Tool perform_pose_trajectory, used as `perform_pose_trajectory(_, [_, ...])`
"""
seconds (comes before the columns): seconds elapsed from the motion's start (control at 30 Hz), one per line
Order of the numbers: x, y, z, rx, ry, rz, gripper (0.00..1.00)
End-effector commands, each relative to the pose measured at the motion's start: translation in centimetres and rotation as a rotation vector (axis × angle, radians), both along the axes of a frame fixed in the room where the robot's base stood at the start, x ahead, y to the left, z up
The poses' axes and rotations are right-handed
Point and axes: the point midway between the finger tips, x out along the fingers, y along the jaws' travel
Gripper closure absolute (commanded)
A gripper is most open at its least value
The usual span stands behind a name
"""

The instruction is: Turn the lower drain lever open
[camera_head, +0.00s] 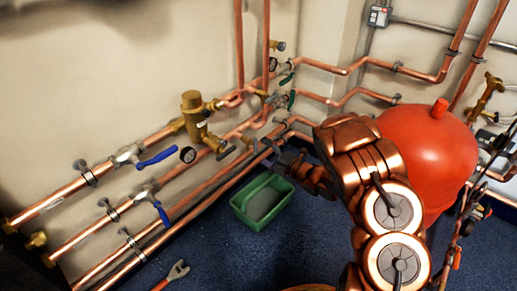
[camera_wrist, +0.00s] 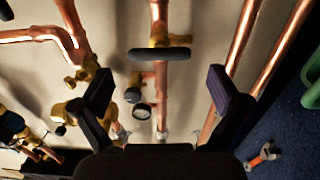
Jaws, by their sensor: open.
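In the wrist view a short dark lever (camera_wrist: 160,54) lies crosswise on a brass fitting on a copper pipe (camera_wrist: 161,95). It appears between and beyond my fingertips; I cannot tell for certain that it is the lower drain lever. My gripper (camera_wrist: 161,78) is open, with one dark finger on each side of that pipe and nothing held. In the head view my gripper (camera_head: 282,160) is beside the lower pipes, just above and behind the green bin. Its fingertips are small and dark there, and any contact with the lever cannot be made out.
Blue-handled valves (camera_head: 156,158) sit on the pipes at left. A brass mixing valve (camera_head: 194,115) and a gauge (camera_head: 188,155) are nearby. A green bin (camera_head: 262,200) and a wrench (camera_head: 178,272) lie on the blue floor. A red tank (camera_head: 430,150) stands right of my arm.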

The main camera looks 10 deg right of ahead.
Motion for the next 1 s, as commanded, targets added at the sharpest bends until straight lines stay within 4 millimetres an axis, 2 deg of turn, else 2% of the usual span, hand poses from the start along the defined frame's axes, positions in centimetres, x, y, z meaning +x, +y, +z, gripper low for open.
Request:
perform_pose_trajectory(0.2, [-3.4,-2.6,0.0,-0.002,0.001,-0.003,0.02])
perform_pose_trajectory(0.5, [-6.5,-4.8,0.0,-0.001,0.001,-0.002,0.02])
perform_pose_trajectory(1.0, [-7.0,-5.1,0.0,0.000,0.000,-0.001,0.02])
